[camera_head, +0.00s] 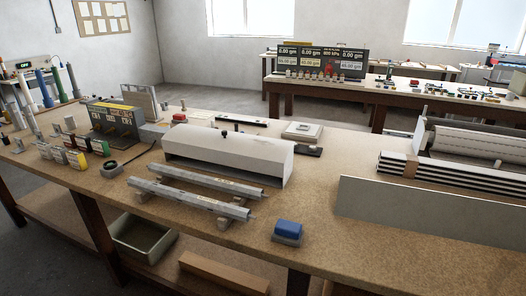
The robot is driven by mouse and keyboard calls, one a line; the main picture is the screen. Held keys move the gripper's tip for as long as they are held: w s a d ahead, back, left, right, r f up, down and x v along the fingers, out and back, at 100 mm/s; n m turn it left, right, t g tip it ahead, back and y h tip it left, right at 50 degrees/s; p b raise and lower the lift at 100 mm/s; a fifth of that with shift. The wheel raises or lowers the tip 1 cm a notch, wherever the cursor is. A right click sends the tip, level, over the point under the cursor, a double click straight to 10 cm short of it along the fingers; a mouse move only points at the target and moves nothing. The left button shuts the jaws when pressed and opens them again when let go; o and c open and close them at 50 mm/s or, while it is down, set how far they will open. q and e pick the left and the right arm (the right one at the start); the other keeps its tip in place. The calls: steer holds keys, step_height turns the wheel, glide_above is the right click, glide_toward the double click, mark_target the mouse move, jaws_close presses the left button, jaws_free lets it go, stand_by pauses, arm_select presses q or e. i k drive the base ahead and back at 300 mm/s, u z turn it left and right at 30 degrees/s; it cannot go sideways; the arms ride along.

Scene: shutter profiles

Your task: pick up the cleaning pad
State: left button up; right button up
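A small blue block on a grey base, which looks like the cleaning pad (288,229), sits near the front edge of the brown workbench (310,205), right of centre. Nothing covers it. Neither my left gripper nor my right gripper shows in the head view.
Two metal profiles (190,198) lie on supports left of the pad. A long white housing (225,160) stands behind them. An upright grey panel (430,212) and striped stacked profiles (440,175) are at right. A bin (142,240) sits below the bench. Bench around the pad is clear.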

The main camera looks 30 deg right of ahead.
mark_target(286, 232)
steer(key=u, duration=2.05)
steer(key=k, duration=1.05)
steer(key=z, duration=1.5)
steer(key=i, duration=0.5)
steer(key=u, duration=0.05)
